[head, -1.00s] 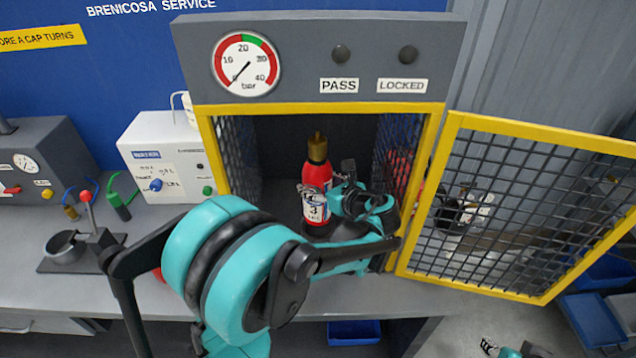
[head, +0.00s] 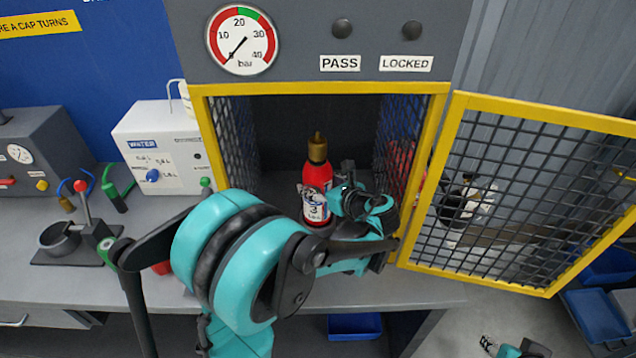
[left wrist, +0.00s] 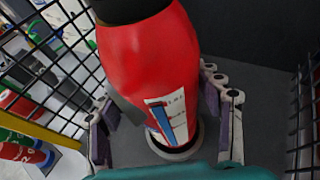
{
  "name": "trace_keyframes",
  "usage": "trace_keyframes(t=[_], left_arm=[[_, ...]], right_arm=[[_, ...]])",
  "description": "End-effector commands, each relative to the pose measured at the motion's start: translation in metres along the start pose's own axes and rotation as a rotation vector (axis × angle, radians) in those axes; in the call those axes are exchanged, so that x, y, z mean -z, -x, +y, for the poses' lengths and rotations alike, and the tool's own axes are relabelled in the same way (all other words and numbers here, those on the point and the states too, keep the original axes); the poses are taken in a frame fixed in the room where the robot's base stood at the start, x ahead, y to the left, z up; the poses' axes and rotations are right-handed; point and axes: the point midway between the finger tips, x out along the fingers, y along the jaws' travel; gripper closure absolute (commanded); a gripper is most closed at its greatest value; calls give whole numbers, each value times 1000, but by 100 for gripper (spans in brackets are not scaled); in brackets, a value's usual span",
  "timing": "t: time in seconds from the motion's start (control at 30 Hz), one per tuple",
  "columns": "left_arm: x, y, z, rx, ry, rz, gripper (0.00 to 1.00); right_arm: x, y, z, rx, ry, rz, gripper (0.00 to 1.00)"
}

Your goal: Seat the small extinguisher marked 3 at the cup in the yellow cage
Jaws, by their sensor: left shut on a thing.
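The small red extinguisher (head: 318,176) with a brass top and a label marked 3 stands upright inside the open yellow cage (head: 318,89). My left gripper (head: 335,206) reaches in from the front and is shut around its lower body. In the left wrist view the extinguisher (left wrist: 150,60) fills the middle, with fingers of my left gripper (left wrist: 163,125) on both sides. A pale ring, perhaps the cup (left wrist: 172,151), shows around its bottom end. I cannot tell whether it is fully down. My right gripper (head: 492,345) is partly visible at the lower edge.
The mesh door (head: 545,283) stands open to the right. A gauge (head: 241,40) and two dark lamps labelled PASS (head: 342,29) and LOCKED (head: 411,30) are above the cage. A white box (head: 155,125) stands left of it. Mesh walls leave little side room.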

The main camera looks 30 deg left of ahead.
Motion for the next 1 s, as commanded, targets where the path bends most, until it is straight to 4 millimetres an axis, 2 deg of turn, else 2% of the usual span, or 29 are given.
trace_keyframes(t=[0.7,1.0], left_arm=[[26,-11,0,0,-1,-5,94],[32,-14,0,0,-1,-5,94]], right_arm=[[-14,-20,0,0,0,0,60],[-17,-24,0,0,0,0,60]])
